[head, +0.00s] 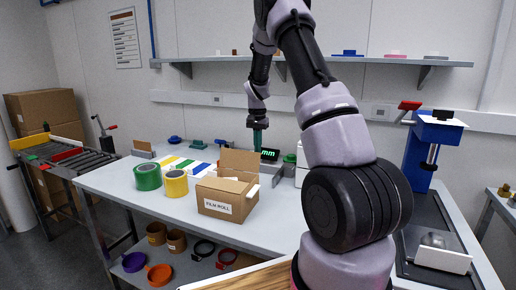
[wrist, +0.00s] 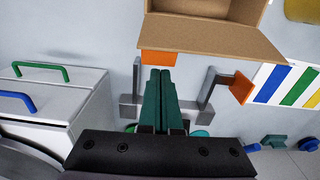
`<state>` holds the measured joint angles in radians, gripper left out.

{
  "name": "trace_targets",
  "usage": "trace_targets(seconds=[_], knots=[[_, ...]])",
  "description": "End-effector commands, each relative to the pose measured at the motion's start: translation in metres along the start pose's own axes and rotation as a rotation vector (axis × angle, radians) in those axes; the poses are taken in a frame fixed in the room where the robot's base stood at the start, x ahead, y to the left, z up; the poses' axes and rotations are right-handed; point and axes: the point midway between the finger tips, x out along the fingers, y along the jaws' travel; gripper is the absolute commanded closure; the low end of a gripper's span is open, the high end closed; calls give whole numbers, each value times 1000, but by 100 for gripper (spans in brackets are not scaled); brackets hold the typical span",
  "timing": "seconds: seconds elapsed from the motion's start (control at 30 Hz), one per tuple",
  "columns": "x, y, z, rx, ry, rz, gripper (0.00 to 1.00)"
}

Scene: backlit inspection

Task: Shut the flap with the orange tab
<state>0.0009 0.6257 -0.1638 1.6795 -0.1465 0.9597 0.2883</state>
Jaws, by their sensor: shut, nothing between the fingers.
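The cardboard box (head: 227,208) labelled FILM ROLL stands on the bench in the head view. Its flap (head: 240,163) stands up, open, along the far side. In the wrist view the flap (wrist: 215,38) slants out from the open box (wrist: 205,8). The orange tab (wrist: 159,57) sits on the flap's outer edge; it is hidden in the head view. My gripper (head: 257,140) is shut and empty, behind and right of the flap. In the wrist view my gripper's dark green fingertips (wrist: 160,72) lie just by the tab; I cannot tell whether they touch it.
Green (head: 148,177) and yellow (head: 176,184) rolls stand left of the box. A grey bracket piece (wrist: 207,86) with an orange end lies right of my fingers in the wrist view. Grey boxes with green and blue handles (wrist: 40,72) stand left there. A display (head: 270,155) stands behind.

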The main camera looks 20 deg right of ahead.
Motion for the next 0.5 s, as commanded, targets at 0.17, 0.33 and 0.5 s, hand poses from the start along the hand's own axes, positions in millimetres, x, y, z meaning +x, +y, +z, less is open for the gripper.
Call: trace_targets(seconds=[0.17,0.33,0.5], knots=[[-3,0,4,-2,41,0,100],[-4,-1,6,-3,63,0,100],[-6,0,8,-2,90,0,100]])
